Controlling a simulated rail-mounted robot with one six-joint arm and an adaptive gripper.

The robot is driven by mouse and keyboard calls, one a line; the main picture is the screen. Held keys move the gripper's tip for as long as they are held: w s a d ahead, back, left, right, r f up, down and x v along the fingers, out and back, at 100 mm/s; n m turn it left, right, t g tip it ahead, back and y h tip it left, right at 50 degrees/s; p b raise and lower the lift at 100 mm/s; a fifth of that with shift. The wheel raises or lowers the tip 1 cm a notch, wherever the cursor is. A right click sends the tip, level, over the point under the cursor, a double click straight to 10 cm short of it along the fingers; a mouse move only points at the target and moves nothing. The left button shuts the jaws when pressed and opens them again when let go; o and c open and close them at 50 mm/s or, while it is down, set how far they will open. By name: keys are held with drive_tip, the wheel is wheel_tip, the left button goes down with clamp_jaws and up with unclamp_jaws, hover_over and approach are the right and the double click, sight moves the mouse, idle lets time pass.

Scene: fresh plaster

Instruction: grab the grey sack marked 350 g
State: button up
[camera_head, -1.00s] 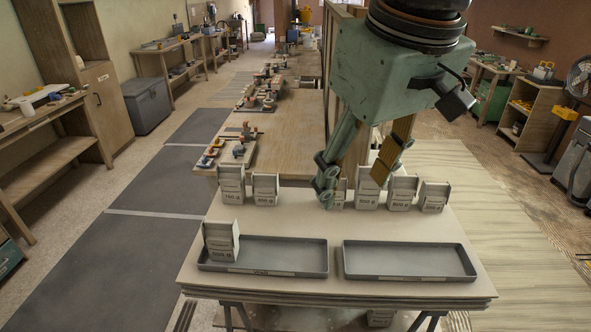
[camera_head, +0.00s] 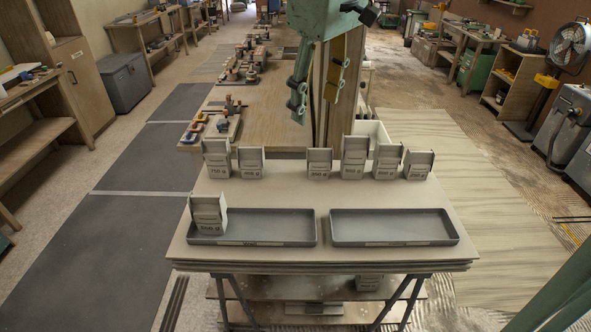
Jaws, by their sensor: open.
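Several grey sacks with printed gram labels stand upright in a row along the back of the table. They are the far-left sack (camera_head: 217,159), a smaller one beside it (camera_head: 250,163), a middle one (camera_head: 319,164), a tall one (camera_head: 354,158), one to its right (camera_head: 386,162) and the far-right one (camera_head: 419,166). Another grey sack (camera_head: 208,216) stands in the left end of the left tray (camera_head: 268,241). The labels are too small for me to tell surely which reads 350 g. My gripper (camera_head: 315,104) is open and empty, above the row near the middle sack.
The right tray (camera_head: 395,242) is empty. The tabletop (camera_head: 290,195) between row and trays is clear. A white bin (camera_head: 371,134) and a wooden post stand behind the row. A wooden bench (camera_head: 265,115) with small parts extends behind at left.

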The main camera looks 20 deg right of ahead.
drive_tip(key=w+d+f+n, duration=0.1)
drive_tip(key=w+d+f, duration=0.1)
drive_tip(key=w, duration=0.3)
drive_tip(key=w+d+f+n, duration=0.1)
drive_tip(key=w+d+f, duration=0.1)
drive_tip(key=w, duration=0.4)
drive_tip(key=n+g, duration=0.2)
drive_tip(key=n, duration=0.4)
hover_over(320, 155)
drive_tip(key=f, duration=2.9)
drive_tip(key=shift+w+d+f+b, duration=0.1)
drive_tip(key=shift+w+b, duration=0.15)
drive_tip(key=shift+b, duration=0.05)
drive_tip(key=shift+w+d+f, duration=0.15)
drive_tip(key=shift+f, duration=0.25)
drive_tip(key=shift+f+b, duration=0.6)
drive_tip(key=shift+f, duration=3.7)
